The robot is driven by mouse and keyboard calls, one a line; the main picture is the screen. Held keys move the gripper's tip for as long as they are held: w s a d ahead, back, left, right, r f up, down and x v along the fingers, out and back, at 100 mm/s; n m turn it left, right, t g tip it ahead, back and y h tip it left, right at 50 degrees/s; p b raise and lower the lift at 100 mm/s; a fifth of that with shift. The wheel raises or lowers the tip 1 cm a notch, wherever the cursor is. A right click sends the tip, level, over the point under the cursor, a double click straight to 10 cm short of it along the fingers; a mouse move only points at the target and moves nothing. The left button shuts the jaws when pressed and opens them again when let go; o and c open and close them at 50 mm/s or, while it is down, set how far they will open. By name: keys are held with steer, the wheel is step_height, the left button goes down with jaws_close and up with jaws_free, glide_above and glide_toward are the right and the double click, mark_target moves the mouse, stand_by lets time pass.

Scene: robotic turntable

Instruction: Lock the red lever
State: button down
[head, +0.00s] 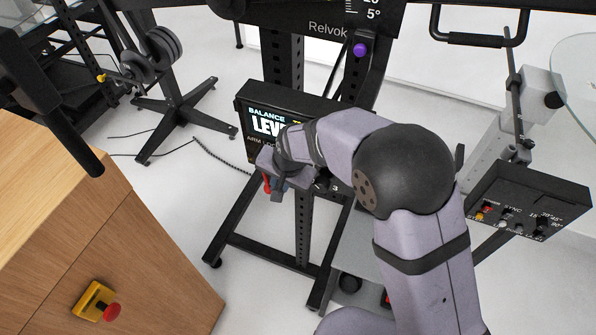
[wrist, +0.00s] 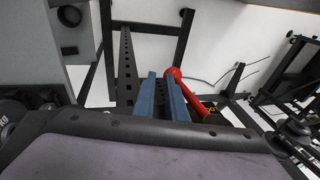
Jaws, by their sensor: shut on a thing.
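The red lever (wrist: 194,95) shows in the wrist view, its rounded end at the fingertips and its shaft slanting down to the right beside the right finger. In the head view only a small red part of the lever (head: 267,183) shows below the black display box (head: 258,125). My gripper (wrist: 161,78) has its two blue-grey fingers on the lever near its rounded end. A gap shows between the fingers, and the exact contact is hard to see. In the head view my gripper (head: 275,180) partly covers the lever and the box's lower front.
A perforated black upright (head: 302,235) and floor frame stand below the display box. A wooden cabinet (head: 125,245) with a red button (head: 112,311) is at the left. A control box (head: 528,200) is at the right. Open floor lies between cabinet and frame.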

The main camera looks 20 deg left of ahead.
steer(key=shift+s+d+f, duration=0.3)
steer(key=shift+d+f, duration=0.3)
steer(key=shift+f, duration=0.2)
steer(key=d+r, duration=0.3)
steer(key=s+d+r, duration=0.1)
steer(key=d+r, duration=0.2)
steer(key=d, duration=0.1)
steer(key=d+r, duration=0.2)
steer(key=d, duration=0.1)
steer(key=shift+s+d+r, duration=0.2)
steer(key=shift+d+r, duration=0.05)
steer(key=shift+r, duration=0.15)
